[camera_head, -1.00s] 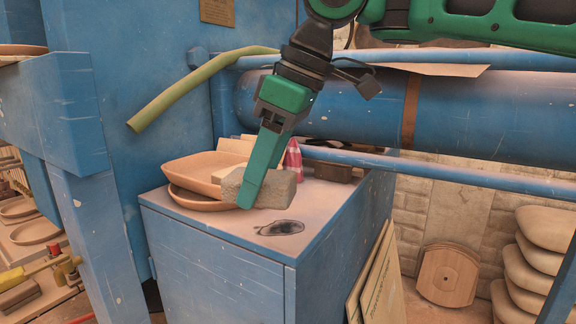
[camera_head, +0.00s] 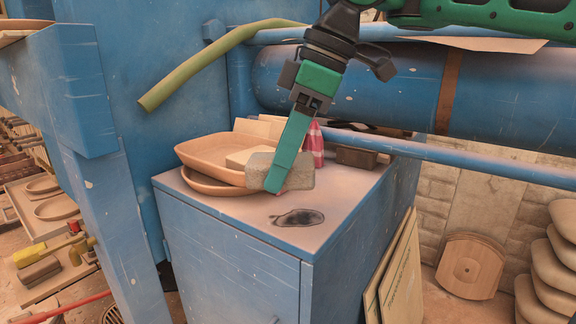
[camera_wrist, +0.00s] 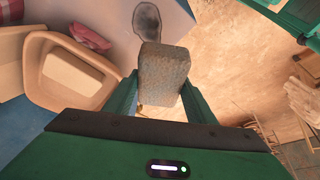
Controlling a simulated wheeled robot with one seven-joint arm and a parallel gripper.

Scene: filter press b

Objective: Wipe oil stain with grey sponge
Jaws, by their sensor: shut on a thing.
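The grey sponge (camera_head: 301,172) is held between the green fingers of my gripper (camera_head: 276,182), which is shut on it. It also shows in the wrist view (camera_wrist: 165,75), gripped between both fingertips. The oil stain (camera_head: 298,217) is a dark patch on the top of the blue cabinet (camera_head: 334,226), near its front edge. It also shows in the wrist view (camera_wrist: 147,20), just beyond the sponge's far end. The sponge is above the cabinet top, behind and slightly left of the stain in the head view, apart from it.
Tan trays (camera_head: 215,152) are stacked on the cabinet just left of the sponge. A red-and-white striped object (camera_head: 315,143) and a dark brown block (camera_head: 357,157) stand behind it. A blue rail (camera_head: 450,153) crosses above the cabinet's back right.

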